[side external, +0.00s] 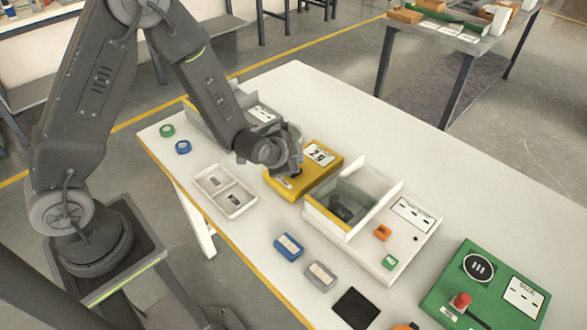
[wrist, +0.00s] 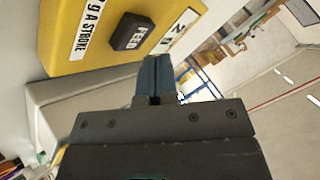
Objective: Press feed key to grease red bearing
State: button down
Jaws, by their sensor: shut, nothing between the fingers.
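The yellow unit (side external: 322,172) with a "2.0" display stands mid-table in the side view. In the wrist view the yellow unit (wrist: 75,42) carries a black key marked FEED (wrist: 133,30) and a label ending "g A STROKE". My gripper (side external: 297,172) is over the near-left part of the unit and hides some of its top. In the wrist view my gripper (wrist: 156,60) is shut and empty, its fingertips close beside the FEED key. Whether they touch the unit, I cannot tell. I cannot make out a red bearing; green (side external: 167,130) and blue (side external: 183,147) rings lie at the table's left end.
A white two-part tray (side external: 224,208) with small dark pieces lies left of the unit. A green box (side external: 440,295) with a red knob (side external: 460,300) is at right. The table's far side is clear.

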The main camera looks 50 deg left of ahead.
jog(key=shift+r, duration=2.35)
dwell(0.7)
notch_tip(320, 180, up, 4)
jog(key=shift+f, duration=0.1)
dwell(0.4)
jog(key=shift+f, duration=4.4)
jog(key=shift+f, duration=0.15)
jog(key=shift+f, duration=0.25)
